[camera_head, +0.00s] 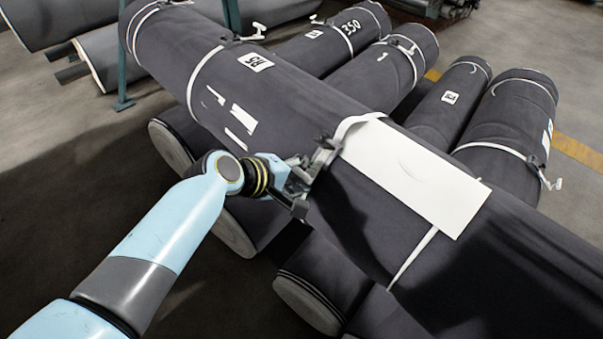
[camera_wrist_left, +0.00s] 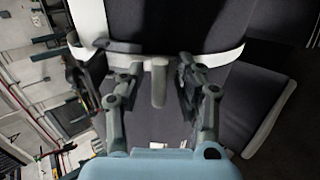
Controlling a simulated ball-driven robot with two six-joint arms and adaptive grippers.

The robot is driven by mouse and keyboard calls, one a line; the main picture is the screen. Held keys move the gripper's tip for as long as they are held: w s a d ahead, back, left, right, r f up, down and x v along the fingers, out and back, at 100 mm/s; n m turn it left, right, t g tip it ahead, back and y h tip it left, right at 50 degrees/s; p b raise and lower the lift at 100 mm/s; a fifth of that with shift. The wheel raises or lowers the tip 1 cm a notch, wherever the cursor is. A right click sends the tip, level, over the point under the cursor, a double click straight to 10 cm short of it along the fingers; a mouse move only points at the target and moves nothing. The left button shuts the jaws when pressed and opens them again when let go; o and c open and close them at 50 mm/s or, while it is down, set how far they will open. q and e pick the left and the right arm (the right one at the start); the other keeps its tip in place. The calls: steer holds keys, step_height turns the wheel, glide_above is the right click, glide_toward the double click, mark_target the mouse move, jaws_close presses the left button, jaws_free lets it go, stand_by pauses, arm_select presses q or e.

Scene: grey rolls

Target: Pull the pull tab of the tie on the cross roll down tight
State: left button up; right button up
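The cross roll (camera_head: 300,115) is a long dark grey roll lying diagonally over several other rolls. A white tie (camera_head: 352,124) curves over it beside a large white sheet. In the left wrist view the tie (camera_wrist_left: 225,56) runs across the roll, and a short grey pull tab (camera_wrist_left: 158,88) hangs from it. My left gripper (camera_head: 313,180) is at the near side of the cross roll. In the left wrist view its fingers (camera_wrist_left: 142,72) stand apart on both sides of the tab, with gaps visible. The tab is not distinguishable in the head view. My right gripper is out of view.
The white sheet (camera_head: 415,178) covers part of the roll, right of my gripper. A second white strip (camera_head: 413,258) lies lower right. Lower rolls (camera_head: 312,300) stick out beneath on the near side. A green post (camera_head: 122,60) stands at upper left. Floor is open at lower left.

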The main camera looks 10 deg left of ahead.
arm_select(q)
jaws_close()
steer(key=s+a+f, duration=0.1)
steer(key=s+f, duration=0.1)
steer(key=s+a+f+b, duration=0.1)
steer(key=f, duration=0.1)
steer(key=shift+s+a, duration=0.15)
steer(key=shift+s, duration=0.2)
steer(key=shift+o, duration=1)
jaws_free()
steer(key=shift+r, duration=0.1)
steer(key=v, duration=1.2)
steer(key=shift+w, duration=0.1)
